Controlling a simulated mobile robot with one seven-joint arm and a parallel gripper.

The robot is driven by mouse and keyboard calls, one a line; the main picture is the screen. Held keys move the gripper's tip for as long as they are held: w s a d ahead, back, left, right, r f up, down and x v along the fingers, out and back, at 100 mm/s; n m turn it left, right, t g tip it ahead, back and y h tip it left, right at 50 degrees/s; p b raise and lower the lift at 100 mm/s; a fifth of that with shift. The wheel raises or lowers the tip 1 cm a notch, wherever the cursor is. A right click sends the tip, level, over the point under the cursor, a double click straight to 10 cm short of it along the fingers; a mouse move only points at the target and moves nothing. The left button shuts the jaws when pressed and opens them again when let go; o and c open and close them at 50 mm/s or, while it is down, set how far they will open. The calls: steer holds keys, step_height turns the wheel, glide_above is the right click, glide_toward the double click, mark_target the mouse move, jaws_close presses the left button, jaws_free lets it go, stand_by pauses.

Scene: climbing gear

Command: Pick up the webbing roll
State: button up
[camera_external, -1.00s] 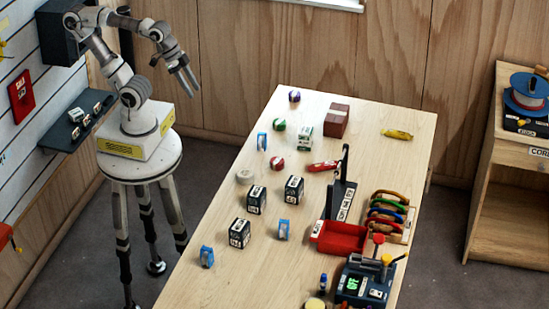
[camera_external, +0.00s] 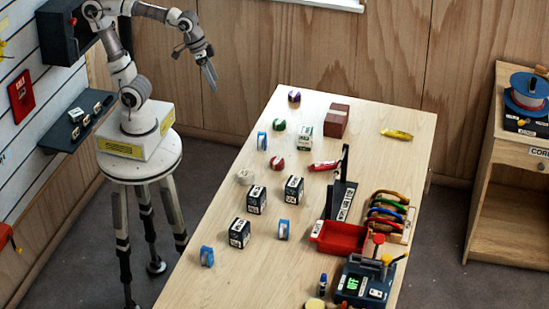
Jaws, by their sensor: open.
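Small round rolls lie on the wooden table: a purple-and-white one (camera_external: 294,96), a green-and-white one (camera_external: 278,132), a red-and-white one (camera_external: 276,163) and a whitish one (camera_external: 244,176). Blue roll-like pieces stand upright at the left (camera_external: 262,141), at the near middle (camera_external: 283,229) and at the near left (camera_external: 207,256). I cannot tell which of these is the webbing roll. My gripper (camera_external: 211,86) is open and empty. It points down in the air to the left of the table's far end, apart from everything on the table.
Dark labelled boxes (camera_external: 256,200) stand among the rolls. A brown box (camera_external: 337,121), a green-and-white box (camera_external: 305,138) and a yellow item (camera_external: 397,134) lie farther back. A dark upright stand (camera_external: 342,190), red tray (camera_external: 342,237) and coloured carabiners (camera_external: 385,213) crowd the right side.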

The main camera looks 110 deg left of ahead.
steer(key=w+a+f+n+g, duration=0.2)
steer(key=w+a+n, duration=0.5)
steer(key=w, duration=0.4)
steer(key=n+g+y, duration=0.1)
steer(key=n+g, duration=0.1)
steer(key=n, duration=0.2)
glide_toward(279, 122)
steer(key=shift+n, duration=0.3)
steer(key=f, duration=0.6)
steer(key=a+f, duration=0.1)
steer(key=f, duration=0.2)
steer(key=shift+f, duration=0.1)
steer(key=shift+c, duration=0.3)
steer(key=shift+w, duration=0.1)
steer(key=c, duration=1.4)
